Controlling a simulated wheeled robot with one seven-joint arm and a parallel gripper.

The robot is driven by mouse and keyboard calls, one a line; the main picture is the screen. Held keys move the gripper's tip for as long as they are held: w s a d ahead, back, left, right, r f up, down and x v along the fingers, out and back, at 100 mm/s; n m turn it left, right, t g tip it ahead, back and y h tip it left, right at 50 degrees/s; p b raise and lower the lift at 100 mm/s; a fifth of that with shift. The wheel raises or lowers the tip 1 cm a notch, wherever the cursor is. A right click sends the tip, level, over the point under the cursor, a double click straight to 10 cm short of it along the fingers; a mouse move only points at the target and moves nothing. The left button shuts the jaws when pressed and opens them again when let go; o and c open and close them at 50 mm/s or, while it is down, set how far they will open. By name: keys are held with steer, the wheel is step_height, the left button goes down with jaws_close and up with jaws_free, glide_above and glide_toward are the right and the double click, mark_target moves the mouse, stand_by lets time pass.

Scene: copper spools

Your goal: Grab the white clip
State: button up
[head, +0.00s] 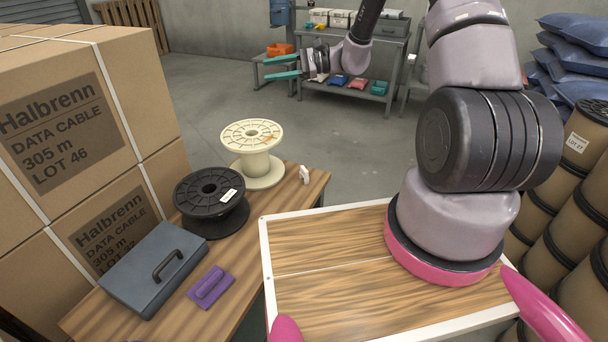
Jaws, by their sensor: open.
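The small white clip (304,175) rests on the wooden table (291,200), near its far right corner, just right of the cream spool. My gripper (282,67) is up in the air beyond the table, pointing left. Its two teal fingers are apart with nothing between them. In the picture it is well above the clip and slightly to its left, apart from it.
A cream spool (253,164), a black spool (207,204), a grey metal box (154,267) and a purple float (211,286) share the table. Stacked cartons (84,140) stand at left. Shelves (388,90) stand behind. Open floor lies beyond the table.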

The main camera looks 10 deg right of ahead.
steer(key=w+d+f+m+t+y, duration=0.15)
steer(key=w+f+m+t, duration=0.45)
steer(key=f, duration=0.7)
steer(key=m+t+h, duration=0.7)
steer(key=m+t, duration=0.1)
steer(key=m, duration=0.1)
glide_above(308, 177)
steer(key=a, duration=0.4)
step_height(308, 177, down, 20)
steer(key=s+d+f+m+h, duration=0.1)
steer(key=f+m+h, duration=0.1)
steer(key=f, duration=0.2)
steer(key=s+d+f+m+h, duration=0.1)
steer(key=s+d+f+h, duration=0.1)
steer(key=f, duration=0.3)
steer(key=s+d+f+m+t+h, duration=0.1)
steer(key=d+f+m+h, duration=0.1)
steer(key=f, duration=0.2)
steer(key=shift+s+f+m, duration=0.15)
steer(key=shift+s+m, duration=0.15)
steer(key=shift+w+f, duration=0.1)
steer(key=shift+w, duration=0.2)
steer(key=x, duration=0.4)
steer(key=shift+w, duration=0.15)
steer(key=shift+r+x, duration=0.2)
steer(key=shift+x, duration=1.2)
steer(key=shift+r+x, duration=0.2)
steer(key=shift+x, duration=1.2)
steer(key=shift+a, duration=0.15)
jaws_close()
